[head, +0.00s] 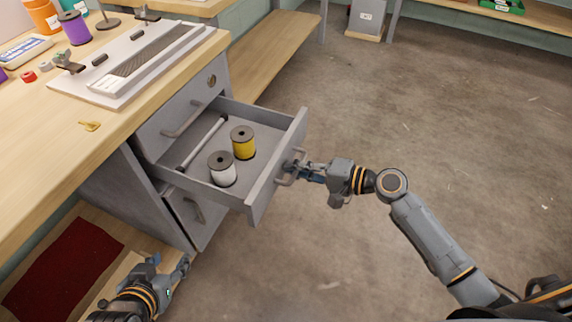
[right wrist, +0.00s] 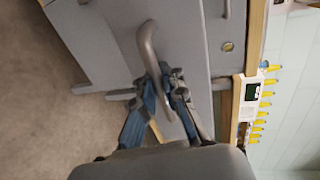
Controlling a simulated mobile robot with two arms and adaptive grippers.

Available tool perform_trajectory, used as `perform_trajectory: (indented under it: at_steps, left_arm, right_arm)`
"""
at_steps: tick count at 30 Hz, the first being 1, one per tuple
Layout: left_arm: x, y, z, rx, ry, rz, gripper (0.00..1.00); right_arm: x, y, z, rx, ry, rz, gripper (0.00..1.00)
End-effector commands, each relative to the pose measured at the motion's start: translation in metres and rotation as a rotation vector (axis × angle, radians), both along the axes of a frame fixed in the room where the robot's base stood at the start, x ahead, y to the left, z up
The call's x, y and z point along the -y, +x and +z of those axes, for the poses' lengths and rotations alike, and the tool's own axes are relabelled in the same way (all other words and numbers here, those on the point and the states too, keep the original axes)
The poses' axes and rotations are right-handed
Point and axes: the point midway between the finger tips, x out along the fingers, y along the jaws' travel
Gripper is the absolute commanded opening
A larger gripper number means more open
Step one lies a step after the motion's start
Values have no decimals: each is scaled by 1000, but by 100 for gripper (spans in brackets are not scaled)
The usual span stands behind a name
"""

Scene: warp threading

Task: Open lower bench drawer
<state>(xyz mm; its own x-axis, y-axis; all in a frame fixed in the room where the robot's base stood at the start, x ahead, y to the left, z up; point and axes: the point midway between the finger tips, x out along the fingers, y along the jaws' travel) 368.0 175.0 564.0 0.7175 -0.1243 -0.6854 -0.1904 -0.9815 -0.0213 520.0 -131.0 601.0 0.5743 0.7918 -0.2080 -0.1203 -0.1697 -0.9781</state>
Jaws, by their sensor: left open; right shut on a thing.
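The open lower bench drawer (head: 276,186) is pulled out from the grey cabinet under the wooden bench. Inside it lie a white spool (head: 222,169), a yellow spool (head: 243,143) and a thin rod (head: 203,142). My right gripper (head: 293,167) is shut on the drawer's front handle (head: 288,178); the handle also shows between the fingers in the right wrist view (right wrist: 148,48). My left gripper (head: 170,272) is open and empty, low at the bottom left, apart from the cabinet.
A shut drawer above has a handle (head: 182,120) and a lock (head: 211,80). Another handle (head: 193,207) is on the shut front below. The bench top (head: 60,140) holds a white loom-like board (head: 100,93), spools and a yellow piece (head: 90,126). Floor to the right is clear.

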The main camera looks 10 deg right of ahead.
Motion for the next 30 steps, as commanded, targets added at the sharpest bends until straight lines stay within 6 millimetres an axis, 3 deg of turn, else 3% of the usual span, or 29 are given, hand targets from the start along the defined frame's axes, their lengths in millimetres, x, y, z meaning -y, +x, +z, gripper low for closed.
perform_trajectory:
  at_steps: [11, 12, 13, 23, 30]
  left_arm:
    - [1, 1, 1, 5, -2, -1, 50]
    - [1, 1, 1, 5, -2, 0, 50]
    - [1, 1, 1, 5, -2, 0, 50]
    - [1, 1, 1, 5, -4, -2, 50]
    - [1, 1, 1, 5, -3, -1, 50]
  right_arm:
    - [2, 0, 2, 3, 1, -3, 0]
    - [2, 0, 2, 3, 1, -3, 14]
    - [2, 0, 2, 3, 1, -3, 19]
    - [3, -1, 1, 1, 1, -2, 19]
    - [28, -20, 6, -1, -3, -2, 19]
